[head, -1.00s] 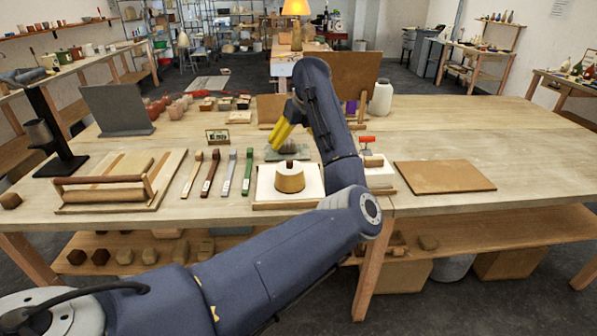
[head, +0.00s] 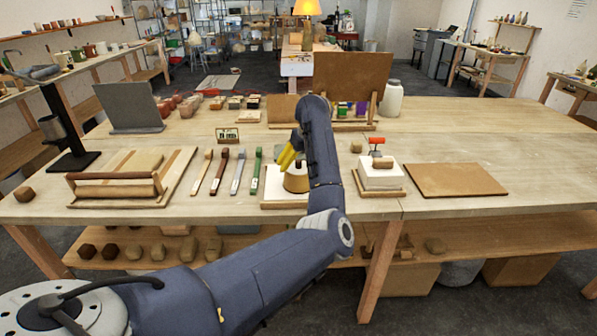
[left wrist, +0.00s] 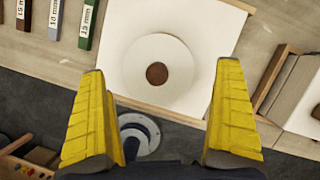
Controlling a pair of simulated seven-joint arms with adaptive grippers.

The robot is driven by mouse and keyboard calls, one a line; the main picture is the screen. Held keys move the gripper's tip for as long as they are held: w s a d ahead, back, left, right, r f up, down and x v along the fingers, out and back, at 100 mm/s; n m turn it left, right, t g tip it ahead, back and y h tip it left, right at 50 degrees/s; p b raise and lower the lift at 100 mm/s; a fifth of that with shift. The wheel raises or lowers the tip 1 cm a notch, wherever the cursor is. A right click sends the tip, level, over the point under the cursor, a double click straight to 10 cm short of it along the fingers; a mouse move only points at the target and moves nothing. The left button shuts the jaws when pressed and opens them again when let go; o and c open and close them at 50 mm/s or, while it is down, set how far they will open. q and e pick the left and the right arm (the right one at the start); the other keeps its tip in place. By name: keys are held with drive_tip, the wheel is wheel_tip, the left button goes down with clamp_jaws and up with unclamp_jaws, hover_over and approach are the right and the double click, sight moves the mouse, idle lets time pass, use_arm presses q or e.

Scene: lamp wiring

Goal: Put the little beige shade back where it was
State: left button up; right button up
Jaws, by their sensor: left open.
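The little beige shade (head: 296,184), a short tapered piece, stands upright on a white square slab (head: 270,201) near the table's front edge. My arm hides part of it in the head view. In the left wrist view the shade (left wrist: 138,72) shows from above as a pale disc with a brown round centre, on the white slab (left wrist: 212,22). My left gripper (head: 288,158) has yellow fingers, open and empty, pointing down close above the shade's top. In the wrist view the shade appears ahead, between the fingers. My right gripper is not in view.
Several labelled sticks (head: 238,172) lie left of the slab. The right table end is clear.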

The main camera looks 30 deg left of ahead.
sight(297, 169)
use_arm(q)
drive_tip(key=x, duration=0.3)
drive_tip(key=shift+a+f, duration=0.15)
drive_tip(key=shift+a, duration=0.2)
drive_tip(key=shift+x, duration=0.85)
drive_tip(key=c, duration=1)
